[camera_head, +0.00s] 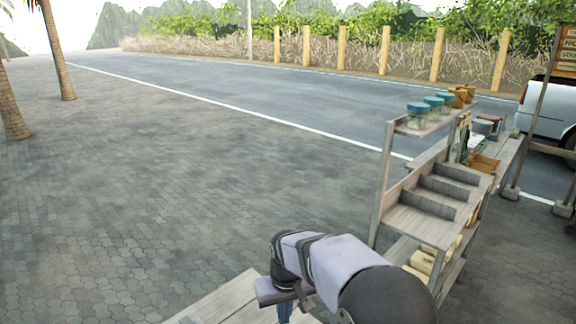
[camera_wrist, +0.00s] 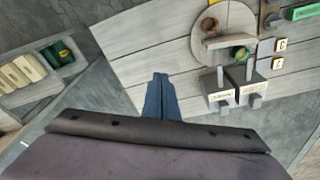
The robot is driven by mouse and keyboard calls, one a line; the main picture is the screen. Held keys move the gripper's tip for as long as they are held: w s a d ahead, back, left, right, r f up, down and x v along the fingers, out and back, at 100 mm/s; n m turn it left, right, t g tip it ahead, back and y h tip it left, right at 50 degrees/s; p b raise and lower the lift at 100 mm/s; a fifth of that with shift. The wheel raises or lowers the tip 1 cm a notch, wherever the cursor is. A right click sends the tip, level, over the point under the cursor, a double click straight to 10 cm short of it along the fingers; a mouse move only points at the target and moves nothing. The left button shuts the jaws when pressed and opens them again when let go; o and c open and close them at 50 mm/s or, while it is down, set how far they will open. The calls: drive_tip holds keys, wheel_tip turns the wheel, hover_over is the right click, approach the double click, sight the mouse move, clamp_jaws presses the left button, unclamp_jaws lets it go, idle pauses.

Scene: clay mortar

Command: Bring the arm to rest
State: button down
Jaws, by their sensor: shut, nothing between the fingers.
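My gripper (camera_wrist: 160,80) shows in the wrist view as two dark blue fingers pressed together, with nothing between them. It is above a grey plank table, left of a round wooden board (camera_wrist: 202,49) with a small brown pot (camera_wrist: 210,26) and a green and brown item (camera_wrist: 240,53) on it. In the head view my arm (camera_head: 335,265) is at the bottom centre, above the corner of a wooden table (camera_head: 228,300). Only a little blue of the gripper shows there, below the arm; its fingertips cannot be made out.
In the wrist view, labelled grey blocks (camera_wrist: 221,98) are by the board, and a shelf with a dark green box (camera_wrist: 60,53) is at left. In the head view, a wooden stepped rack (camera_head: 430,205) with several blue-lidded jars (camera_head: 417,118) stands right of my arm.

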drive_tip(key=s+d+f+m+g, duration=0.1)
drive_tip(key=s+d, duration=0.7)
drive_tip(key=s, duration=0.3)
drive_tip(key=s+d+f+m, duration=0.2)
drive_tip(key=s+d, duration=0.6)
drive_tip(key=s, duration=0.4)
drive_tip(key=shift+s+f+m+g+b, duration=0.15)
drive_tip(key=shift+f+m+g+b, duration=0.15)
drive_tip(key=shift+g+b, duration=0.15)
